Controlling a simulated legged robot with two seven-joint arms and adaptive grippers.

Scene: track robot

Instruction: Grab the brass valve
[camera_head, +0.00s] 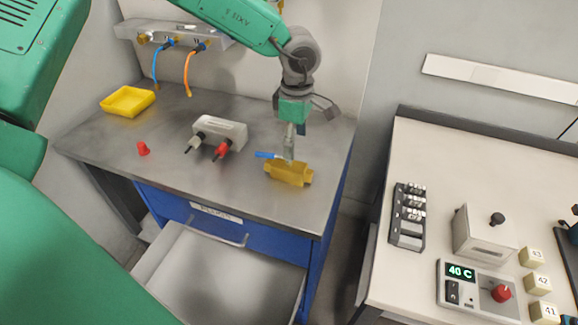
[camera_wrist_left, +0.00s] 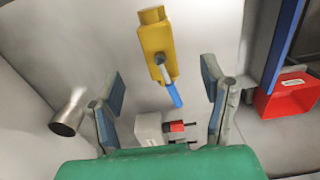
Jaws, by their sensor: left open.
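The brass valve (camera_head: 290,174), a yellow-gold body with a blue lever, lies on the grey metal workbench near its front right edge. My left gripper (camera_head: 289,143) points down just behind and above the valve, beside the blue lever (camera_head: 265,155). In the left wrist view the valve (camera_wrist_left: 155,42) lies ahead of the fingertips, with its blue lever pointing back between them. The left gripper (camera_wrist_left: 163,92) is open, its two fingers wide apart with nothing held. My right gripper is not in view.
A grey block (camera_head: 222,133) with red and grey plugs stands left of the valve. A red cap (camera_head: 143,148) and yellow tray (camera_head: 129,101) are further left. A drawer (camera_head: 213,277) is open below. A white table (camera_head: 380,281) with devices stands right, across a gap.

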